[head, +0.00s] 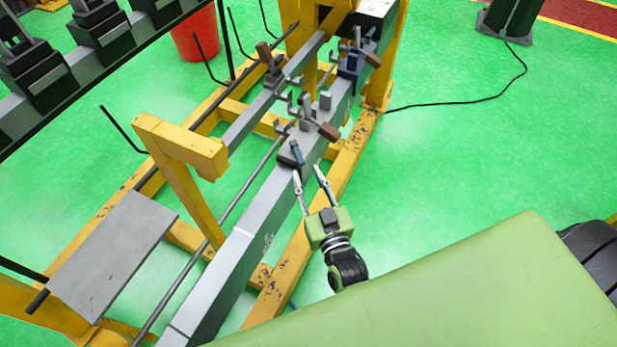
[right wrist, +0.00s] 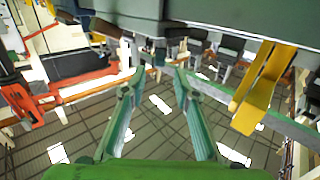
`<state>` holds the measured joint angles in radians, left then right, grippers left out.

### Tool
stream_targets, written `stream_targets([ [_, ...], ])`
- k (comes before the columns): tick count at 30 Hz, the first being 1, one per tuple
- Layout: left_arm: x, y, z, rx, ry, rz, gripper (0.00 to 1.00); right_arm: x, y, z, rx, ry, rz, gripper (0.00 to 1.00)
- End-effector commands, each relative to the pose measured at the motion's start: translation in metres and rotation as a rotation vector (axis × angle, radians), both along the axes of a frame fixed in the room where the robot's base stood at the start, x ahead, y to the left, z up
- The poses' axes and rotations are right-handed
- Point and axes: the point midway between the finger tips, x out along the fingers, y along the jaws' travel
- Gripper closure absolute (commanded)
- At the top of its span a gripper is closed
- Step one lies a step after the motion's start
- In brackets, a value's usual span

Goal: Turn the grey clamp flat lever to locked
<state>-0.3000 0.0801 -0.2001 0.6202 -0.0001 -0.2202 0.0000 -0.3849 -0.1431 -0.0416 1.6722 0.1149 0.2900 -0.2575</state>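A small dark clamp (head: 289,160) sits on the long grey beam, with a short blue-grey flat lever (head: 296,151) standing up from it at a tilt. Whether the lever is locked cannot be told. My right gripper (head: 308,172) is open and empty, its two fingertips just in front of the clamp, apparently apart from the lever. In the right wrist view the spread fingers (right wrist: 160,74) point at a small dark part (right wrist: 159,57) under a grey body, perhaps the lever. My left gripper is in neither view.
The grey beam (head: 240,243) lies along a yellow frame (head: 285,283). Farther along stand more clamps, including one with a brown handle (head: 329,132) and a blue one (head: 348,68). A yellow post (head: 187,165) rises left of the beam. Open green floor (head: 470,150) lies right.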

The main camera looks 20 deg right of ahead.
Motion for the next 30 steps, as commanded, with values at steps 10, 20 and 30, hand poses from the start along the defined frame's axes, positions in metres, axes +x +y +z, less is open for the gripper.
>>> stream_targets([
  [10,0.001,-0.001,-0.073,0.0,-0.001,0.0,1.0,-0.026,-0.089,-0.031,0.546,-0.034,0.012,1.0],
  [20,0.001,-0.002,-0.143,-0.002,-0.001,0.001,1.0,-0.05,-0.1,-0.016,1.426,0.079,0.179,1.0],
  [30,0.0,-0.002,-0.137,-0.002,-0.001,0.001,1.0,-0.037,-0.09,-0.004,1.574,0.12,0.2,1.0],
])
